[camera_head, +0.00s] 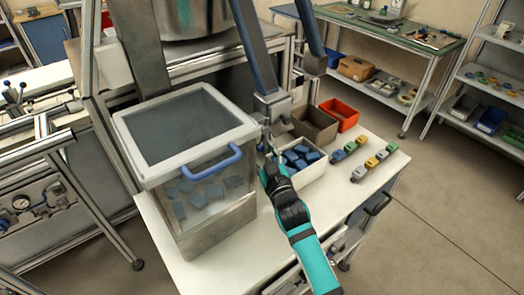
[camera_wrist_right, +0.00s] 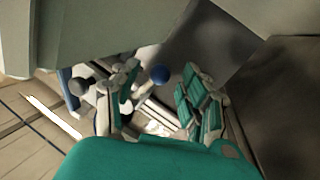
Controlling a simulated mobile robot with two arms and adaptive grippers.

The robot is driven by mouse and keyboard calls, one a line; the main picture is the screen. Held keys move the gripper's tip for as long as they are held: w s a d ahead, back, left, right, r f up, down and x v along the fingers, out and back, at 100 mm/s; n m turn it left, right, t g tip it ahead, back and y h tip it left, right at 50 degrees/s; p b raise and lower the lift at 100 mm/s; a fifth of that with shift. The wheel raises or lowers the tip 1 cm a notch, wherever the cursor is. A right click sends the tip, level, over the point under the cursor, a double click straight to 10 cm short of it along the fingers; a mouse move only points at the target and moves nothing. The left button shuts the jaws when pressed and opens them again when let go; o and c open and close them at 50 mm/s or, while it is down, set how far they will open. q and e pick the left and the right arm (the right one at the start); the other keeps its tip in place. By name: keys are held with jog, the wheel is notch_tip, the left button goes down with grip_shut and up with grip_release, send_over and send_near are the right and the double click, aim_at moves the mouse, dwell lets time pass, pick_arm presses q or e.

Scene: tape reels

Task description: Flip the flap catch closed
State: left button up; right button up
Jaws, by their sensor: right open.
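My right gripper (camera_head: 268,162) reaches up from the lower right in the head view, beside the clear-lidded bin (camera_head: 190,140) and left of the white tray. In the right wrist view its two fingers (camera_wrist_right: 160,84) stand apart, open. A small blue ball knob (camera_wrist_right: 160,74) shows between the fingertips, and they do not visibly grip it. I cannot tell whether this knob belongs to the flap catch. The gripper hides part of the metal bracket area (camera_head: 271,104) in the head view. The bin's lid has a blue handle (camera_head: 212,166). My left gripper is not in view.
The white tray (camera_head: 314,172) holds blue blocks. A brown bin (camera_head: 316,124) and a red bin (camera_head: 340,113) stand behind it. Several small toy trucks (camera_head: 362,172) stand on the white table (camera_head: 375,135). Metal posts and a hopper rise behind the lidded bin.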

jog(key=shift+c, duration=0.7)
grip_shut()
